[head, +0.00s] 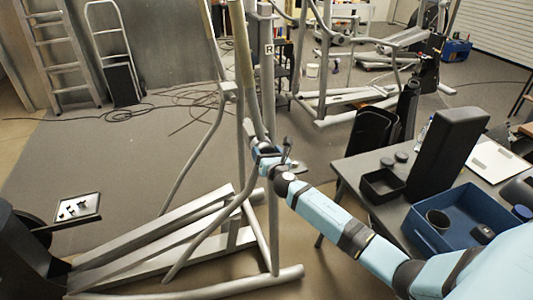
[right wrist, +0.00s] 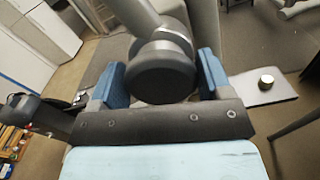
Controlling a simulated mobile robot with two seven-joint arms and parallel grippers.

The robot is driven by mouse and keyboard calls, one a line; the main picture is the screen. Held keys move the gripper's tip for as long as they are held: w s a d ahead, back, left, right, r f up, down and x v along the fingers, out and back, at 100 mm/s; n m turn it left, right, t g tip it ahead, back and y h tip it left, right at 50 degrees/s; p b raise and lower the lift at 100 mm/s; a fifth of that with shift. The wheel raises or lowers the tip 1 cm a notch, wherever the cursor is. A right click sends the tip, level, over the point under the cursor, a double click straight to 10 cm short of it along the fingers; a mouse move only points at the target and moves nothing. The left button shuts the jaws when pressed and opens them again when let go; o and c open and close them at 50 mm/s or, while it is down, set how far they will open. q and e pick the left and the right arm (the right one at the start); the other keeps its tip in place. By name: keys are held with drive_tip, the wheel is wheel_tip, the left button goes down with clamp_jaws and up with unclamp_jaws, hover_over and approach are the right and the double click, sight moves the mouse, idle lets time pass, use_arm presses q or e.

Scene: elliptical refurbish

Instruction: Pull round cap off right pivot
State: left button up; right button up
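The dark round cap (right wrist: 160,75) sits on the end of a grey pivot (right wrist: 160,40) of the elliptical in the right wrist view. My right gripper (right wrist: 163,72) has its two blue fingers on either side of the cap. The fingers are wide apart, with the cap filling nearly all the space between them; whether both touch it is unclear. In the head view, my right gripper (head: 266,156) is at the elliptical's upright (head: 268,80) and hides the cap. My left gripper is not in view.
The elliptical's pedal rails (head: 165,235) lie to the left. A table at right holds a blue bin (head: 465,215), a small black tray (head: 383,187) and a tall black box (head: 447,150). Cables (head: 200,100) lie on the open floor behind.

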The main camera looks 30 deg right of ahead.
drive_tip(key=c, duration=0.6)
drive_tip(key=shift+s, duration=0.1)
drive_tip(key=shift+p+v, duration=0.95)
drive_tip(key=shift+v, duration=3.05)
